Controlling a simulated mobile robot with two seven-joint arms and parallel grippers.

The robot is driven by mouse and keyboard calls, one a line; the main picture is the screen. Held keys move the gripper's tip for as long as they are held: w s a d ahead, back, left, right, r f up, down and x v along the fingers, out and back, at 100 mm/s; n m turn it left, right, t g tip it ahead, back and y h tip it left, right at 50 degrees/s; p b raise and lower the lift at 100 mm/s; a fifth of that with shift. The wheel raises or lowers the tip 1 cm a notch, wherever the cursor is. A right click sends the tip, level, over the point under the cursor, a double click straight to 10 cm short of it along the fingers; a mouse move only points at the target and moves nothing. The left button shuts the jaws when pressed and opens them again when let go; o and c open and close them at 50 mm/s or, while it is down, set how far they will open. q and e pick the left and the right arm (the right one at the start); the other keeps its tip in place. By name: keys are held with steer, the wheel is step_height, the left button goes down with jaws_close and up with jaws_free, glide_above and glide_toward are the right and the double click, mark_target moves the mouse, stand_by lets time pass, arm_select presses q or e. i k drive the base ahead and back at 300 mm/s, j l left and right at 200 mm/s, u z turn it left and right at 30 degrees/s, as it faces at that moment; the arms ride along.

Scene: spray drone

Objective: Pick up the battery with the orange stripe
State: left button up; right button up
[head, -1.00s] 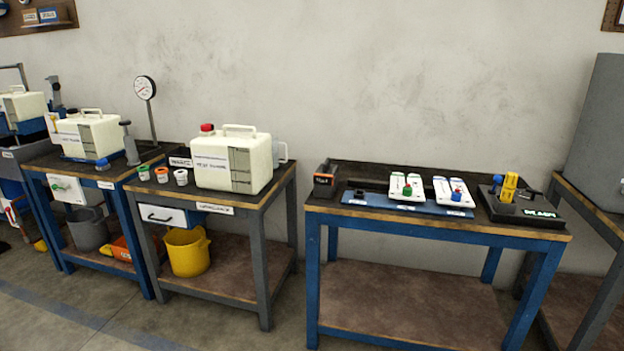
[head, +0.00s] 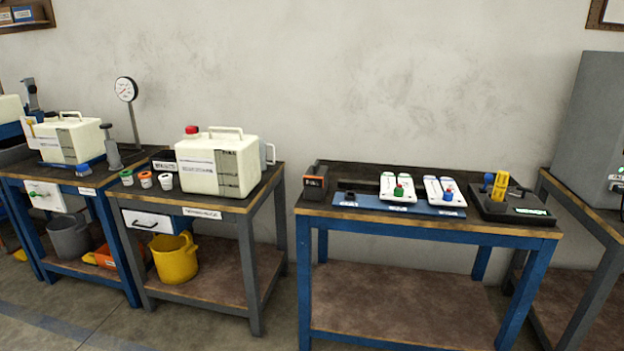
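A black block with an orange mark (head: 315,182), which looks like the battery, stands upright at the left end of the blue-framed table (head: 420,232) on the right. A blue mat (head: 375,204) lies to its right on the same table. Neither of my grippers shows in the head view, and nothing touches the block.
A black unit with a yellow part (head: 500,186) stands at the right end. A white tank (head: 217,163) stands on the left table. A gap of floor separates the tables.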

mark_target(316, 176)
steer(key=i+j, duration=0.75)
